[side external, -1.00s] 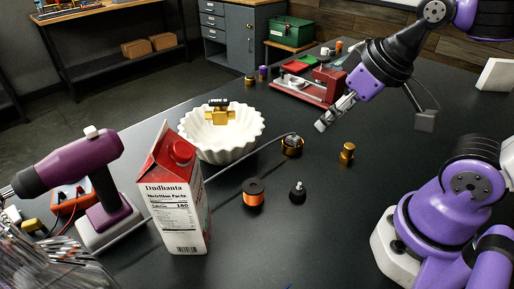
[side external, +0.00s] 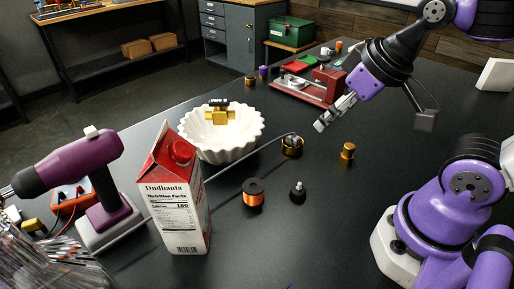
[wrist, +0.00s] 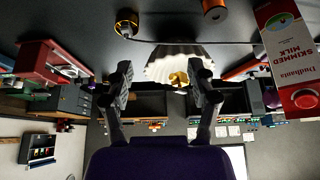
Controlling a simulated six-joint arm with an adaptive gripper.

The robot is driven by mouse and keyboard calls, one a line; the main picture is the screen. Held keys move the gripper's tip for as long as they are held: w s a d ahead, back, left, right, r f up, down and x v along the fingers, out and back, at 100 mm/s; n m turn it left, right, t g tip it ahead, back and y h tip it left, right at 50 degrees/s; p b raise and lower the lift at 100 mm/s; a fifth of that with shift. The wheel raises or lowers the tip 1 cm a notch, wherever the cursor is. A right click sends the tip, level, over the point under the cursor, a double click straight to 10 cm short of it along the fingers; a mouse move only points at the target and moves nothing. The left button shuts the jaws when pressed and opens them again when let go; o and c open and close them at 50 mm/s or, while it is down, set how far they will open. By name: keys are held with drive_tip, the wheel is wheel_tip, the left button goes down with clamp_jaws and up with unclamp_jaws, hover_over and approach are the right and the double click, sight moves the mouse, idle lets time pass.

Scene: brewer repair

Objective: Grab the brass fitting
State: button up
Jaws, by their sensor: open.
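A small brass fitting (side external: 347,151) stands upright on the dark table, below and slightly right of my gripper in the side view. A gold valve-like piece with a dark top (side external: 220,114) sits in the white fluted bowl (side external: 245,148); it also shows in the wrist view (wrist: 178,78). Which of these brass-coloured parts is the named fitting, I cannot tell. My gripper (side external: 334,112) hangs above the table, apart from all of them. In the wrist view its fingers (wrist: 160,76) are spread with nothing between them. The small upright fitting is not seen there.
A brass-coloured round part (side external: 292,147) with a grey cable, an orange spool (side external: 253,193) and a small dark part (side external: 298,193) lie on the table. A milk carton (side external: 176,205) and purple drill (side external: 75,170) stand left. A red machine (side external: 325,84) is behind my gripper.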

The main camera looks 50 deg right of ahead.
drive_tip(key=w+d+f+m+g, duration=0.2)
drive_tip(key=d+g, duration=0.1)
drive_tip(key=d, duration=0.3)
drive_tip(key=g, duration=0.3)
hover_over(350, 146)
drive_tip(key=shift+m, duration=0.4)
drive_tip(key=f, duration=0.5)
drive_tip(key=w+f, duration=0.1)
drive_tip(key=f, duration=0.2)
drive_tip(key=shift+a+f, duration=0.15)
drive_tip(key=shift+f, duration=0.05)
drive_tip(key=f, duration=0.2)
drive_tip(key=s+f, duration=0.1)
drive_tip(key=f, duration=0.1)
drive_tip(key=shift+d+f, duration=0.15)
drive_tip(key=shift+d, duration=0.05)
drive_tip(key=shift+f, duration=0.55)
clamp_jaws()
